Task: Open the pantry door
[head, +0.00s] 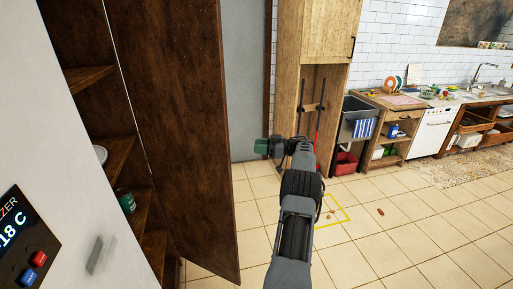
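The pantry is at the left of the head view, with dark wooden shelves (118,152) showing inside. Its tall dark brown door (185,120) stands ajar, with a gap on its left side through which the shelves show. A white dish and a green can (127,203) sit on the shelves. No handle shows on the visible face of the door. My gripper (262,146) is to the right of the door's right edge, pointing left, with a visible gap in the picture. Its fingers are small and partly overlapped, so their opening is unclear.
A white freezer front with a display (18,240) is close at the left. A wooden cabinet (318,40) stands behind my arm. A counter with a sink and a white dishwasher (432,132) lines the back right. The tiled floor (420,240) at right is mostly clear.

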